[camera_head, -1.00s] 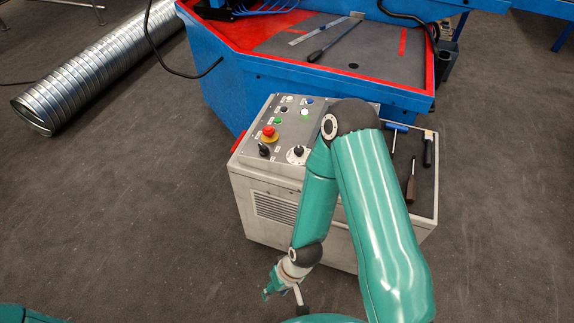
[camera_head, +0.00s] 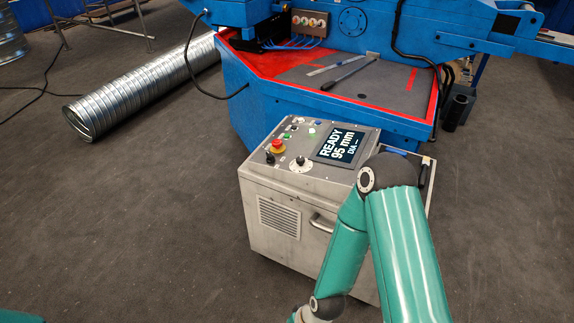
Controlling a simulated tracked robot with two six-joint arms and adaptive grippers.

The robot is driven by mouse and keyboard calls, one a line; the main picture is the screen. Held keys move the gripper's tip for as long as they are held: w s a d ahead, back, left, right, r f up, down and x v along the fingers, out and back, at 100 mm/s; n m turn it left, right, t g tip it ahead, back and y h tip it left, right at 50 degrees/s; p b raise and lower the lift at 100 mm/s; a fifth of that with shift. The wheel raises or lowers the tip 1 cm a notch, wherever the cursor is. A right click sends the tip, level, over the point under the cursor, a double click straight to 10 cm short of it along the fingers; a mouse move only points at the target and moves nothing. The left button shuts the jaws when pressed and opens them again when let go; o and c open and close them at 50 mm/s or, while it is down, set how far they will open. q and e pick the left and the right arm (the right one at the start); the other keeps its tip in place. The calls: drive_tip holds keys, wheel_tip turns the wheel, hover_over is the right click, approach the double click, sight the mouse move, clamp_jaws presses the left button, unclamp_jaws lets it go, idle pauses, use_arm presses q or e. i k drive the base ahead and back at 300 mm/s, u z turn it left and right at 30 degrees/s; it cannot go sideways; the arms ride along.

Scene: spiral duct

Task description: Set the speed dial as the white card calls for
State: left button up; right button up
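The grey control cabinet (camera_head: 263,191) stands on the floor in front of the blue machine. On its sloped panel is a black knob on a round white scale plate (camera_head: 301,166), which looks like the speed dial; its marks and setting are too small to read. A smaller black knob (camera_head: 270,159) sits left of it. The panel screen (camera_head: 339,146) reads "READY 95 mm DIA. --". I see no white card. My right arm crosses the cabinet's right side, and its gripper is cut off below the picture. My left gripper is also out of the picture.
A red emergency button (camera_head: 278,146) and several small buttons share the panel. Tools on the cabinet's right top are mostly hidden by my arm. The blue machine (camera_head: 300,105) stands behind. A spiral duct (camera_head: 140,92) lies at left; floor (camera_head: 130,220) there is clear.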

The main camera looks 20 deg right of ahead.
sight(300, 160)
drive_tip(key=z, duration=0.15)
drive_tip(key=i, duration=0.9)
drive_tip(key=u, duration=0.2)
drive_tip(key=k, duration=0.75)
drive_tip(key=z, duration=0.2)
drive_tip(key=i, duration=0.8)
drive_tip(key=u, duration=0.1)
